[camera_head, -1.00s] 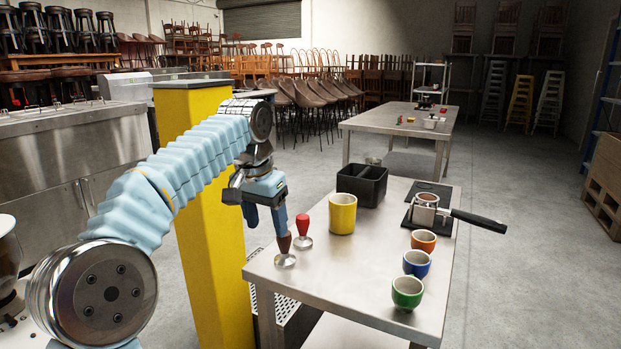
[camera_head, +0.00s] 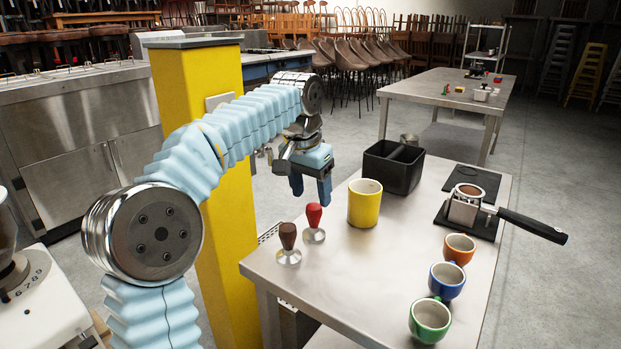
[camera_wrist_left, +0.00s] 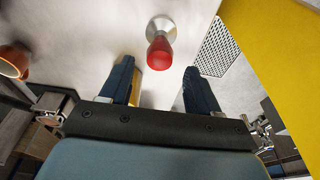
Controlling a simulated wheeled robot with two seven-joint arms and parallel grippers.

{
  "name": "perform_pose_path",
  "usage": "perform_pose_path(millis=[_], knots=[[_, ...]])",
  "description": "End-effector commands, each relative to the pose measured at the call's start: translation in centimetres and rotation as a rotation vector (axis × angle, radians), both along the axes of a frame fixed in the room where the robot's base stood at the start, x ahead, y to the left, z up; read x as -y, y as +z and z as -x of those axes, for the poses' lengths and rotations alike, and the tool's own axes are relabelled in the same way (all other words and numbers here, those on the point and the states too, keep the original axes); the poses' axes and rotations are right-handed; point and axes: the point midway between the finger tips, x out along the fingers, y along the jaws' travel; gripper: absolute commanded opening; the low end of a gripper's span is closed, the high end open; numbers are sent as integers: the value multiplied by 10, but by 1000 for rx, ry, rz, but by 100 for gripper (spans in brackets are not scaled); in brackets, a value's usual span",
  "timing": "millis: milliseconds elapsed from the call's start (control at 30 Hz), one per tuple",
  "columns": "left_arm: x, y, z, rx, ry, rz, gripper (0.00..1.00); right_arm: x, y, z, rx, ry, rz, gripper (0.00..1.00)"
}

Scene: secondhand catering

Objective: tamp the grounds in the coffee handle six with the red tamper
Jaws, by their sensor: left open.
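The red tamper (camera_head: 314,220) stands upright on the near left part of the steel table, red handle up on a metal base. My left gripper (camera_head: 311,194) is open and empty, pointing down just above and behind the tamper. In the left wrist view the red handle (camera_wrist_left: 160,54) shows between the spread fingers (camera_wrist_left: 158,68), apart from both. The coffee handle (camera_head: 466,207) rests in a holder on a black mat at the right of the table. Its basket holds brown grounds (camera_head: 469,190) and its black grip sticks out past the edge. My right gripper is out of view.
A brown-handled tamper (camera_head: 288,240) stands close left of the red one. A yellow mug (camera_head: 365,204) and black bin (camera_head: 393,167) stand behind to the right. Orange (camera_head: 459,249), blue (camera_head: 446,280) and green (camera_head: 429,320) cups line the right side. The table's middle is clear.

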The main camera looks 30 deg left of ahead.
Motion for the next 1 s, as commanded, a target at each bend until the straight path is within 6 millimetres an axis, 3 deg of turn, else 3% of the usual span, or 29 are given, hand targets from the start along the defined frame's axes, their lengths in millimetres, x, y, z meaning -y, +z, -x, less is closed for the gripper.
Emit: perform_pose_path(millis=[200,500,1000], knots=[[0,-25,-5,-1,0,1,62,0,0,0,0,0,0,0],[1,-56,-11,0,0,1,62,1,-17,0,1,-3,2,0],[1,-63,-13,1,0,0,62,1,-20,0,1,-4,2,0]])
